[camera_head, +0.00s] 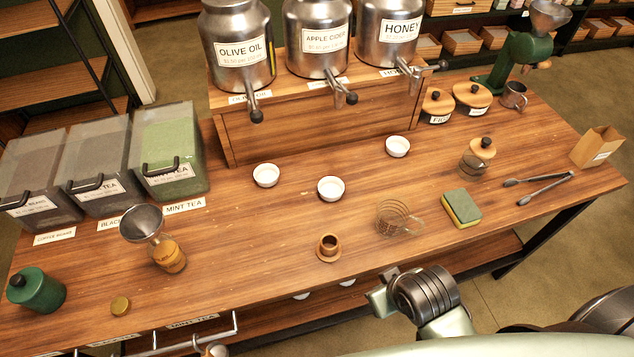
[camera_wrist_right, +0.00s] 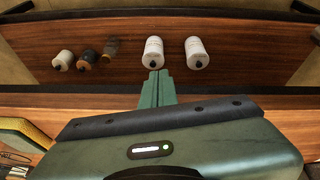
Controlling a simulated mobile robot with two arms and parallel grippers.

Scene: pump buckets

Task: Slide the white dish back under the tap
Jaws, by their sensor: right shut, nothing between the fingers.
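Three small white dishes stand on the wooden counter in the head view: a left one (camera_head: 266,175), a middle one (camera_head: 331,188) and a right one (camera_head: 398,146). The middle dish sits nearest the front. Above and behind them are the taps of the olive oil (camera_head: 255,110), apple cider (camera_head: 345,97) and honey (camera_head: 410,72) canisters. My right gripper (camera_head: 377,301) is by the counter's front edge, apart from all the dishes. In the right wrist view its green fingers (camera_wrist_right: 157,88) are together and empty. My left gripper is not in view.
A wooden cup (camera_head: 328,248), a wire strainer (camera_head: 397,219) and a sponge (camera_head: 461,208) stand between the front edge and the dishes. A funnel bottle (camera_head: 156,240) is at left, tongs (camera_head: 545,188) at right. White jars (camera_wrist_right: 196,52) stand on the shelf below.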

